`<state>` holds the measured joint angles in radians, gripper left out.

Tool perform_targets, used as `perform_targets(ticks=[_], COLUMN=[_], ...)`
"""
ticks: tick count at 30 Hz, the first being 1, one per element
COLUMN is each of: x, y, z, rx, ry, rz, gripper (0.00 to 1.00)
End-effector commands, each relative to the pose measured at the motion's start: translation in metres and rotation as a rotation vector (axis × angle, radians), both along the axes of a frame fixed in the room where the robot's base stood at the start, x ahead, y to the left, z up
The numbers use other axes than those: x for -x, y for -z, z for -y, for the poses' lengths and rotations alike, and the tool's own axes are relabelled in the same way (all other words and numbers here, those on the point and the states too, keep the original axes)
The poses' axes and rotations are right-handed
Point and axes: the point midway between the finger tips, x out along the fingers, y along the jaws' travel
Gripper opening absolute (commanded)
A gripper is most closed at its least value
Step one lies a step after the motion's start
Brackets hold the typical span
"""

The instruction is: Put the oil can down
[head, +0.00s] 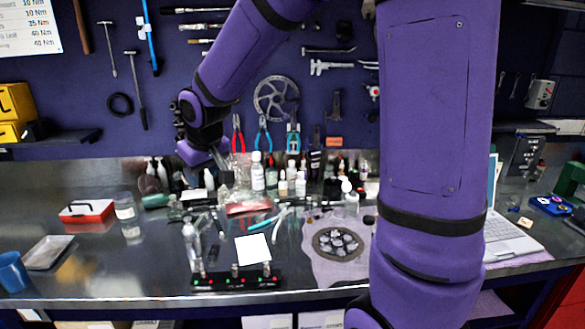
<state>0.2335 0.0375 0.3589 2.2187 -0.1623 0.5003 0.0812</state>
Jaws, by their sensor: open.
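My gripper (222,163) hangs above the back middle of the metal workbench (100,262), fingers pointing down and right. It is open, and I see nothing held in it. I cannot pick out the oil can for certain among many small bottles. A white bottle (257,172) and other small bottles stand to the right of the gripper. A clear bottle (190,240) stands nearer the front, behind a black strip with lights (237,281). My own arm hides part of the bench at the right.
A red box (87,211), a clear jar (124,207), a metal tray (48,252) and a blue mug (13,271) are on the left. A round part (337,244) lies right of centre, and a laptop (505,236) is farther right. The front left bench is mostly bare.

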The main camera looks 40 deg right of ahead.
Motion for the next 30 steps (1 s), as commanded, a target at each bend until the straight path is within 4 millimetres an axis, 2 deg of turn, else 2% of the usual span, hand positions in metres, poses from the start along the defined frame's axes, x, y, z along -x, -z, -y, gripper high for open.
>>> perform_targets(ticks=[1,3,9,15,21,25,30], x=[0.016,0.038,0.102,0.17,0.231,0.257,0.271], y=[-0.015,-0.03,-0.066,-0.088,-0.096,-0.095,-0.094], z=[0.003,0.008,0.02,0.031,0.039,0.041,0.043], rx=[0.015,0.028,0.041,0.016,-0.038,-0.07,-0.089], ry=[0.012,0.029,0.078,0.121,0.144,0.148,0.15], rz=[0.01,0.015,0.032,0.049,0.063,0.067,0.066], gripper=[0.49,0.49,0.49,0.49,0.49,0.49,0.49])
